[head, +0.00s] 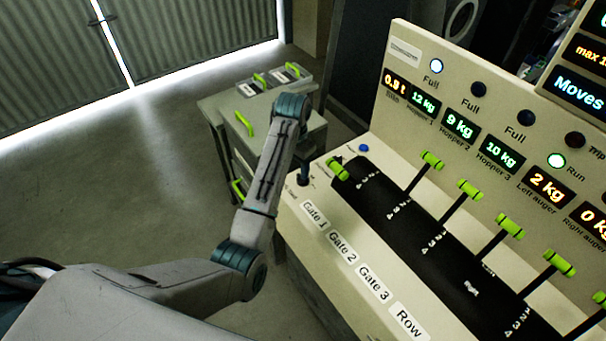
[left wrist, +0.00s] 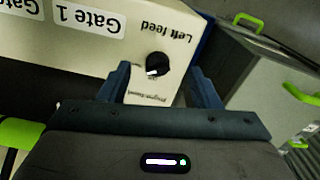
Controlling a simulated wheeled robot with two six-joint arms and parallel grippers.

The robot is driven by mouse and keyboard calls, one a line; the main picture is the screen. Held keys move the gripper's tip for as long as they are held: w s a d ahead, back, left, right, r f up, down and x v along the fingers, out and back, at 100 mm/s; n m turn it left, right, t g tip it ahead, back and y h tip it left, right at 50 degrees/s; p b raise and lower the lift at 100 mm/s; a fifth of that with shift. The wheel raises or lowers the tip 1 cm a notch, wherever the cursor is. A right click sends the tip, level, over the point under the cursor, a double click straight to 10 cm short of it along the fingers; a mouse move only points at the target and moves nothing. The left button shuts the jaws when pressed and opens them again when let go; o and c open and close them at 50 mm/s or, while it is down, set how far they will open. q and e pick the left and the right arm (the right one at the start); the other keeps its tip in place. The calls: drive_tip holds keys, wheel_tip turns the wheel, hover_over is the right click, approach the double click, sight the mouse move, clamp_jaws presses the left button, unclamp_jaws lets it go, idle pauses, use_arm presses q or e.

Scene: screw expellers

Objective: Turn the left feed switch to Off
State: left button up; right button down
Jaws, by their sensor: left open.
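The left feed switch (left wrist: 156,65) is a round black knob with a white mark, on a cream panel beside the upside-down label "Left feed" in the left wrist view. Its white mark points toward the bottom of that view. My left gripper (left wrist: 160,70) is open, with one finger on each side of the knob in the picture; I cannot tell whether they touch it. In the head view the switch (head: 303,181) is a small dark knob at the panel's left end, beside my left forearm. The fingers are not clear there. My right gripper is out of view.
The cream control panel (head: 405,57) carries lit displays and a row of levers with green handles (head: 432,160) right of the switch. A grey cabinet (head: 222,104) with green handles stands behind the panel's left end. The floor (head: 110,170) at left is clear.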

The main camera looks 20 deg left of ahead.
use_arm(q)
wheel_tip(320, 180, up, 3)
drive_tip(key=w+d, duration=0.2)
drive_tip(key=w, duration=0.1)
drive_tip(key=shift+m, duration=0.4)
drive_tip(key=f+p, duration=0.1)
drive_tip(key=f, duration=0.2)
drive_tip(key=f+p, duration=0.1)
drive_tip(key=f, duration=0.2)
drive_tip(key=f+p, duration=0.1)
drive_tip(key=f, duration=0.2)
drive_tip(key=shift+a+f, duration=0.1)
drive_tip(key=shift+a, duration=0.2)
drive_tip(key=shift+f+p, duration=0.3)
drive_tip(key=shift+f, duration=0.4)
drive_tip(key=c, duration=1)
